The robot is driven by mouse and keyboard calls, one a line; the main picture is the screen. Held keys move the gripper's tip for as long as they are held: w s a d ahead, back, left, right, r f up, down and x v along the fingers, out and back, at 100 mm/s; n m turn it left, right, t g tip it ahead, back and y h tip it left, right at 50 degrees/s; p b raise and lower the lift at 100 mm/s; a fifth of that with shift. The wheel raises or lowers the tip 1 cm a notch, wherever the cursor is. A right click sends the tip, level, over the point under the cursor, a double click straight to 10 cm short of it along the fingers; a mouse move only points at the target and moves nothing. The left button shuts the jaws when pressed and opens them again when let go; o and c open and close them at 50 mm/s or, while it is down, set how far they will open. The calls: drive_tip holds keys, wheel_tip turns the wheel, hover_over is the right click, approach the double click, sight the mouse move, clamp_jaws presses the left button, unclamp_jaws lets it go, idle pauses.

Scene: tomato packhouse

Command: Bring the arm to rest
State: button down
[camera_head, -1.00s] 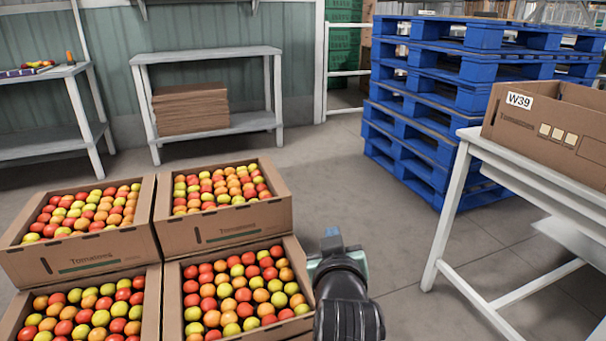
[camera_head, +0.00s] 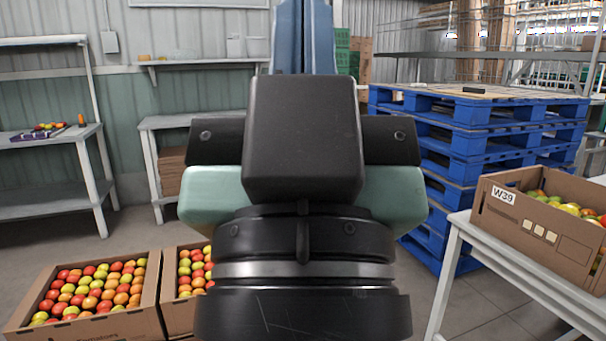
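My gripper (camera_head: 304,38) is raised close in front of the head camera and points up. Its black and pale green body fills the middle of the view. The blue finger part runs up to the top edge, where its tip is cut off. I cannot tell whether the fingers are apart or together. Nothing shows held in the visible part. My wrist hides the middle of the scene behind it.
Cardboard boxes of tomatoes (camera_head: 92,327) stand at lower left, partly hidden by my arm. A tomato box marked W39 (camera_head: 530,232) sits on a white table (camera_head: 452,258) at right. Blue pallets (camera_head: 470,140) are stacked behind. A white shelf (camera_head: 95,165) stands at far left.

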wheel_tip(320, 180, up, 27)
drive_tip(key=p, duration=2.4)
drive_tip(key=shift+p, duration=0.4)
